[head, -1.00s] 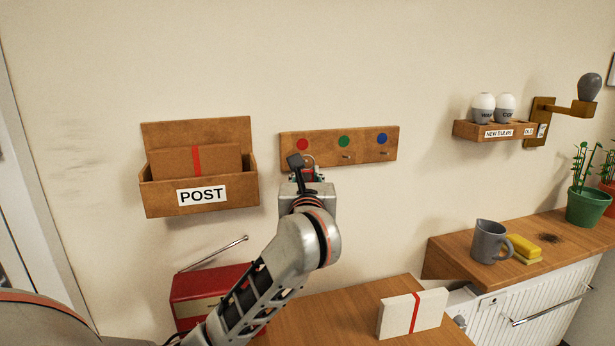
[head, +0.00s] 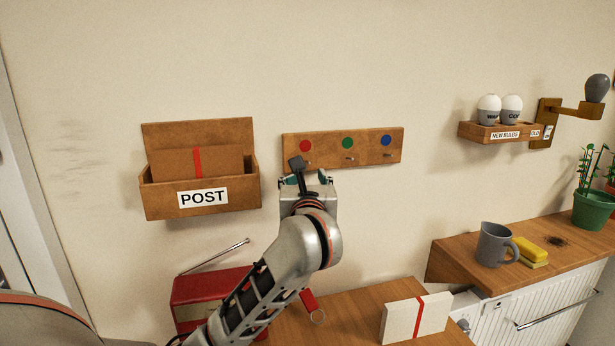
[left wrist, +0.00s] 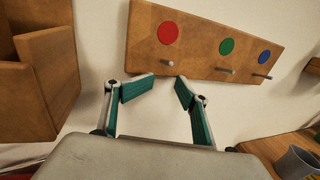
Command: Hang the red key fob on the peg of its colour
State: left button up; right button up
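The red key fob (head: 308,299), with its metal ring, shows below my left forearm, over the back of the wooden table. I cannot tell whether it lies there or is in the air. The peg board (head: 325,150) on the wall has red, green and blue dots, each with a peg below. The peg under the red dot (left wrist: 167,63) is bare in the left wrist view. My left gripper (head: 306,179) is just below and in front of the red dot's peg. Its fingers are spread and empty in the left wrist view (left wrist: 166,90). My right gripper is not in view.
A POST box (head: 220,203) hangs left of the board. A red radio (head: 195,298) with a raised antenna stands below. A white box with a red band (head: 398,322) stands on the table (head: 345,302). A grey jug (head: 492,244) is on the right counter.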

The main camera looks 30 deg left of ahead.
pick_arm(q)
jog(key=shift+f, duration=0.25)
jog(key=shift+s+d, duration=0.15)
jog(key=v, duration=1.1)
jog(key=shift+s+r, duration=0.25)
jog(key=shift+s, duration=0.05)
jog(key=shift+d, duration=0.15)
